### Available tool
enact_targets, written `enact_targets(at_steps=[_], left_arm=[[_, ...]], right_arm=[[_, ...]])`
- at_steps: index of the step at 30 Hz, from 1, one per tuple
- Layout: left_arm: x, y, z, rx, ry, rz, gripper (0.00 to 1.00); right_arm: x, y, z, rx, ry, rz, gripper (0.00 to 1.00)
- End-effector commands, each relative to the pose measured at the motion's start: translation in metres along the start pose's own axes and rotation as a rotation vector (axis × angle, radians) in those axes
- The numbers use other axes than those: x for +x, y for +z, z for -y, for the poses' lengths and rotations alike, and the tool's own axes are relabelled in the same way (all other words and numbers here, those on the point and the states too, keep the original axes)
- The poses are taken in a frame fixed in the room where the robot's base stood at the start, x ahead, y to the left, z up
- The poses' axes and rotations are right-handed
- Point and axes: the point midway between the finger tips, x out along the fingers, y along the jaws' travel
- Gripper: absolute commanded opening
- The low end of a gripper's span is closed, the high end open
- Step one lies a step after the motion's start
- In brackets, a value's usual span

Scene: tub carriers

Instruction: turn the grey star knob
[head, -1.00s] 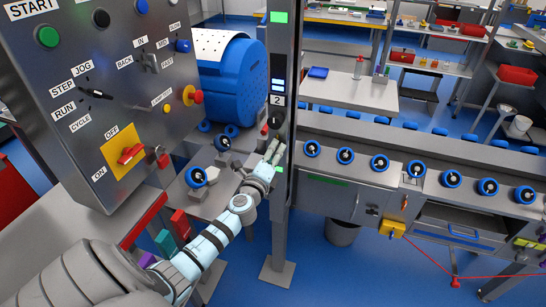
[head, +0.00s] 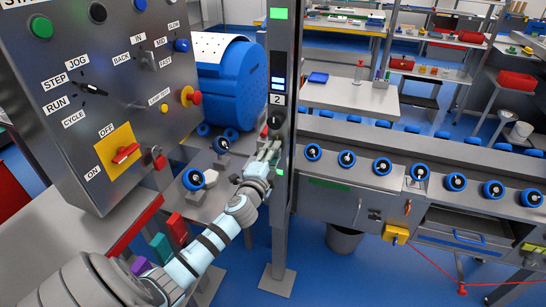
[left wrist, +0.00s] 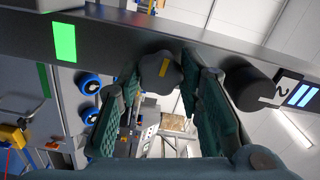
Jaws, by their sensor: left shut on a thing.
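The grey star knob (left wrist: 160,72) has a yellow mark on its face and sits on the grey metal post (head: 284,55). In the left wrist view it lies between the two green-padded fingers of my left gripper (left wrist: 160,85), which is shut on it. The yellow mark stands nearly upright there, tilted slightly. In the head view my left gripper (head: 271,148) reaches the post just below a dark round knob, and its fingers hide the star knob. My right gripper is in neither view.
The dark round knob (left wrist: 250,88) sits on the post close beside the fingers, near the label "2". A control panel (head: 110,90) with switches stands at the left. A bench with several blue-ringed parts (head: 346,158) extends to the right.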

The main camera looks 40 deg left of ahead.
Motion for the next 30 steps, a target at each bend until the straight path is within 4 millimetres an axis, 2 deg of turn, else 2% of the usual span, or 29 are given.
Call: enact_targets(at_steps=[14,15,18,27,30], left_arm=[[-0.0004,0.0004,-0.0013,-0.018,0.003,0.001,0.05],[-0.0004,0.0004,-0.0013,-0.018,0.003,0.001,0.36],[-0.0003,0.0003,-0.0011,-0.017,0.002,0.001,0.52],[-0.0007,0.0002,-0.0005,-0.016,0.001,0.0,0.53],[-0.0085,0.0002,-0.001,-0.015,0.002,0.0,0.53]], right_arm=[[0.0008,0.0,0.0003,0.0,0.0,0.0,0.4],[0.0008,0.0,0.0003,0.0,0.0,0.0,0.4],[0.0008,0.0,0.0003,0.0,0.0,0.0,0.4],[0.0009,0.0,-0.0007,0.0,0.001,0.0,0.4],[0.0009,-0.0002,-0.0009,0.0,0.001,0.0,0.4]])
